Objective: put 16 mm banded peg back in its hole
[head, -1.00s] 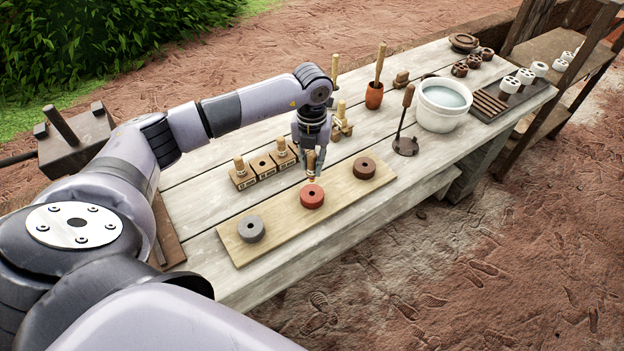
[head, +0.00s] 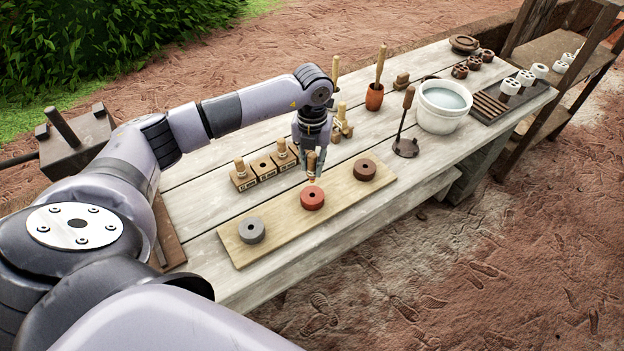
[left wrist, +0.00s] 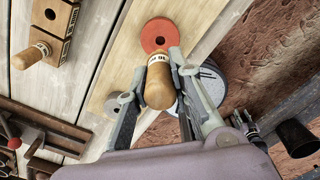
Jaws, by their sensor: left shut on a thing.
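My left gripper (head: 313,172) is shut on a wooden peg (left wrist: 160,82) with a pale label band around it. The peg's lower end is just behind the red ring (head: 312,197) in the head view; whether it touches the ring or the board cannot be told. The red ring also shows beyond the peg in the left wrist view (left wrist: 161,34). The left block (head: 243,183) and right block (head: 287,158) each hold a peg; the middle block (head: 263,167) has an open, empty hole.
A pale board (head: 280,226) carries the red ring, a grey ring (head: 251,231) and a brown ring (head: 365,170). Farther right stand an orange pot (head: 374,97) with a stick, a dark-based stamp tool (head: 405,145) and a white water bowl (head: 444,106).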

